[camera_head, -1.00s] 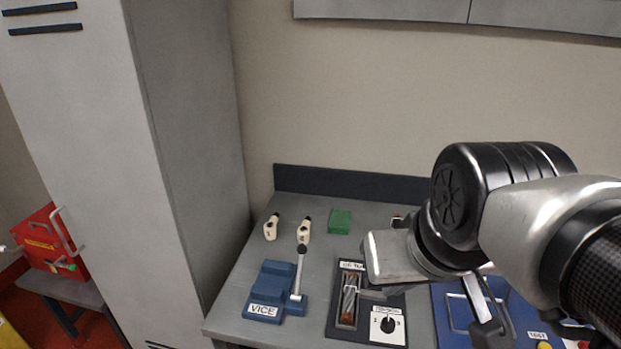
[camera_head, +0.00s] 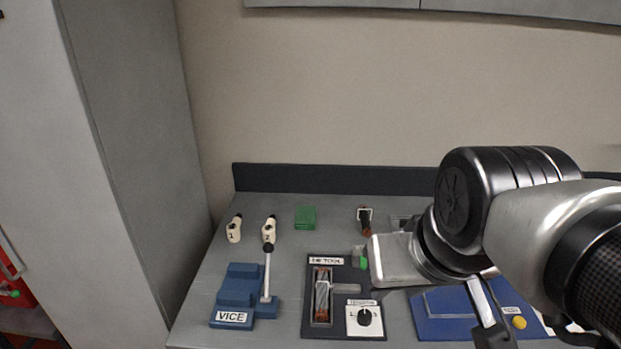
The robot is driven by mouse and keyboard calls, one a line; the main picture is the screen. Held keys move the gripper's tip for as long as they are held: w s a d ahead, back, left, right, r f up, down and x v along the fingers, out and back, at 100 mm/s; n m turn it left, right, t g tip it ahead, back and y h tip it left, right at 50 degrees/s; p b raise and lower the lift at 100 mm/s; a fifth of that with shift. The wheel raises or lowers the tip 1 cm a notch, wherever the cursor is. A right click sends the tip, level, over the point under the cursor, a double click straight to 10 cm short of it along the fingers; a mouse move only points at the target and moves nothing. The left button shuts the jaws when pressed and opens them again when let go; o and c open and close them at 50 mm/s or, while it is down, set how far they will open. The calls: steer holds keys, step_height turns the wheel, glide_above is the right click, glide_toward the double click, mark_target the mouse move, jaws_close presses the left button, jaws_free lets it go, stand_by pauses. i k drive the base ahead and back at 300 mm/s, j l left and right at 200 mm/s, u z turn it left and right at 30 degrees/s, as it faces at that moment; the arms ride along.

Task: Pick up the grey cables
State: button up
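I can make out no grey cables for certain in the head view. My arm comes in from the right over the bench, and its wrist hides part of the bench behind it. My gripper (camera_head: 489,326) hangs below the wrist, in front of the blue unit, and is only partly in view. Its fingertips do not show clearly, so I cannot tell whether it is open or shut.
The grey bench (camera_head: 214,275) holds a blue vice (camera_head: 238,288) with a lever, a dark tool panel (camera_head: 342,296) with a dial, and a blue unit (camera_head: 432,318). Behind stand two cream pieces (camera_head: 234,230) and a green block (camera_head: 306,217). A tall grey cabinet (camera_head: 130,160) borders the left.

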mark_target(322, 283)
steer(key=z, duration=0.4)
steer(key=k+z, duration=0.15)
steer(key=z, duration=0.3)
steer(key=k+z, duration=0.1)
steer(key=z, duration=0.3)
steer(key=k+l, duration=0.1)
steer(key=k, duration=0.75)
